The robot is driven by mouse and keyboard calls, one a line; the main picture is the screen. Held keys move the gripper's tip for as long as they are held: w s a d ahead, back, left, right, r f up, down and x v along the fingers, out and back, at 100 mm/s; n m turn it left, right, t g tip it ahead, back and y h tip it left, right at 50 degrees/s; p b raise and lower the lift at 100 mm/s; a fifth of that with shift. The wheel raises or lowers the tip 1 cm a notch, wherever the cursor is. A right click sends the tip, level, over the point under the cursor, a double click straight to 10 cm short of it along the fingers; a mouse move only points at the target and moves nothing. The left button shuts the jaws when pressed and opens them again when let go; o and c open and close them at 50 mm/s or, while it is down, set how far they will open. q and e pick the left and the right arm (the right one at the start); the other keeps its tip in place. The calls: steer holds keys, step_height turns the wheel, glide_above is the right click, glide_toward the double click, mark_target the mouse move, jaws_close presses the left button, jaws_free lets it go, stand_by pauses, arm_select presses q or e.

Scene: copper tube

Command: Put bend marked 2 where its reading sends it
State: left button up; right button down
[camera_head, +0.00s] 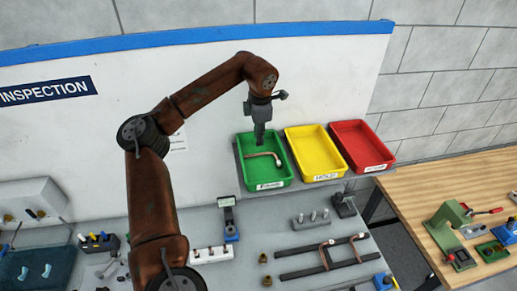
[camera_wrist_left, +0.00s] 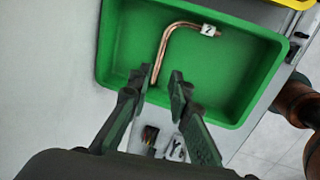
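The copper bend marked 2 (camera_head: 265,156) lies in the green tray (camera_head: 242,168). In the left wrist view the bend (camera_wrist_left: 163,45) shows a white tag reading 2 near one end, and its other end lies toward my fingertips. My left gripper (camera_head: 260,142) points down over the green tray, beside the bend. In the left wrist view its two fingers (camera_wrist_left: 158,84) are apart with nothing gripped between them. The yellow tray (camera_head: 315,152), labelled HOLD, and the red tray (camera_head: 362,145) stand to the right and look empty. My right gripper is not in view.
Two more copper bends (camera_head: 325,246) lie on dark rails (camera_head: 300,272) on the grey bench. A grey block with pegs (camera_head: 312,220) and a blue-based gauge (camera_head: 230,222) stand nearby. A wooden table (camera_head: 420,215) with a green fixture is at right. A white board stands behind.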

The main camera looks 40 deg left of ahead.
arm_select(q)
steer(key=r, duration=0.3)
steer(key=shift+s+d+r, duration=0.2)
steer(key=shift+s, duration=0.05)
